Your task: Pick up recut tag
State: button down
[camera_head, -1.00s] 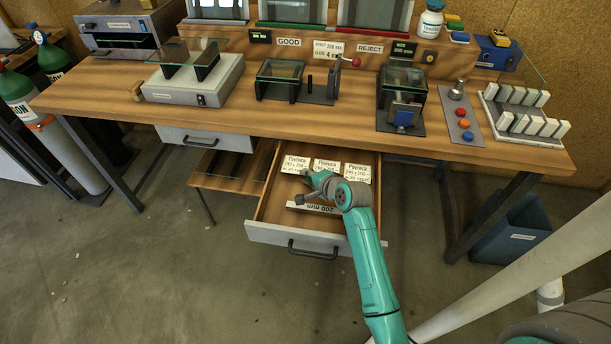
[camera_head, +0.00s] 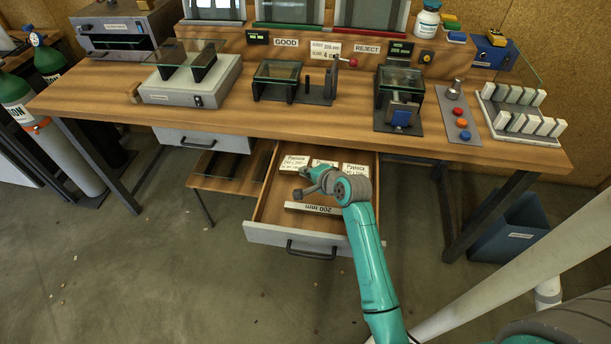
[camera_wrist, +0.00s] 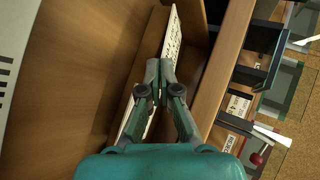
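White tags with black print lie in a row in the open drawer in the head view: a left tag (camera_head: 294,163), a middle tag (camera_head: 323,163) partly covered, and a right tag (camera_head: 355,170). They look alike, and I cannot tell which is the recut tag. My gripper (camera_head: 306,173) is low in the drawer, close to the left and middle tags. In the wrist view, the fingertips of my gripper (camera_wrist: 160,68) are close together. One printed tag (camera_wrist: 173,34) shows just beyond them, and another white edge shows beside the fingers. I cannot tell whether a tag is between the fingertips.
The open drawer (camera_head: 285,235) also holds a bar marked 200 mm (camera_head: 314,208) in front of the tags. The drawer walls and the workbench (camera_head: 225,118) edge above lie close around my gripper. A blue bin (camera_head: 512,229) stands below right.

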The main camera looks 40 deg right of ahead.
jog(key=shift+s+f+v, duration=0.25)
jog(key=shift+f+v, duration=0.2)
jog(key=shift+v, duration=2)
jog(key=shift+s+f+v, duration=0.3)
jog(key=shift+f+v, duration=0.15)
jog(key=shift+v, duration=2)
jog(key=shift+s+f+v, duration=0.25)
jog(key=shift+f+v, duration=0.2)
jog(key=shift+v, duration=1.95)
jog(key=shift+a, duration=0.1)
